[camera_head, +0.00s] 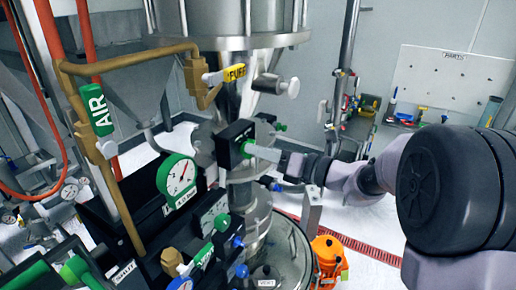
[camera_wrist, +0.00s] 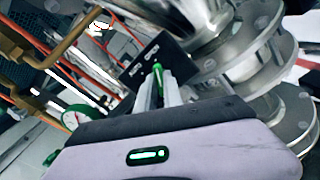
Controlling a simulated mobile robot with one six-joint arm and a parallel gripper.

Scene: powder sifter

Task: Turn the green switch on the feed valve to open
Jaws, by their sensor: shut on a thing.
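The green switch (camera_head: 247,147) sits on a black valve box (camera_head: 231,140) on the steel column, left of centre in the head view. My gripper (camera_head: 262,153) reaches it from the right, with its fingertips at the switch. In the wrist view, the green switch (camera_wrist: 157,72) stands between the fingertips of my gripper (camera_wrist: 162,84), which is shut on it. The black box's face (camera_wrist: 158,56) carries white lettering behind the switch. The fingers hide part of the switch, and I cannot tell its exact turn angle.
A green-rimmed gauge (camera_head: 177,176) and a brown pipe with a green AIR handle (camera_head: 97,110) stand to the left. An orange container (camera_head: 329,262) stands below right. Free floor (camera_head: 345,220) lies right of the column.

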